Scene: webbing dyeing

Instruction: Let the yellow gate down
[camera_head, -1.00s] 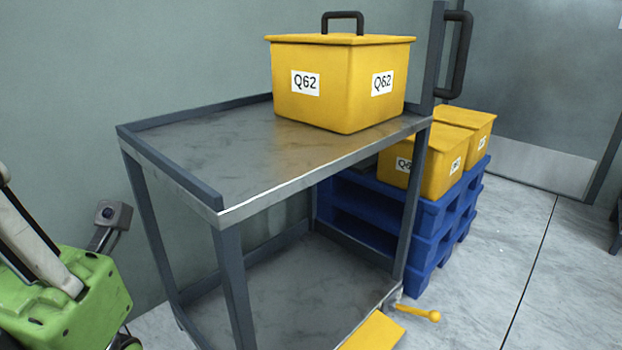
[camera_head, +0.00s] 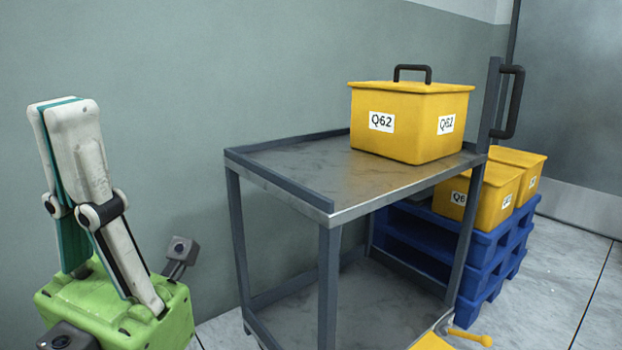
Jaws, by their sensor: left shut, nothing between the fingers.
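A yellow flat panel (camera_head: 430,342), which looks like the gate, shows only in part at the bottom edge, by the cart's lower shelf near its right front leg. A yellow lever with a round knob (camera_head: 472,337) sticks out to the right beside it. The rest of the panel is cut off, so I cannot tell its full position. My left gripper (camera_head: 64,105) is shut and empty, pointing up at the left, well away from the panel and left of the cart. My right gripper is not in view.
A grey metal cart (camera_head: 290,178) stands in the middle, with a lidded yellow box (camera_head: 408,125) marked Q62 on top. Behind it, stacked blue pallets (camera_head: 478,285) hold more yellow boxes (camera_head: 492,197). Open floor (camera_head: 560,300) lies at the right; a wall is behind.

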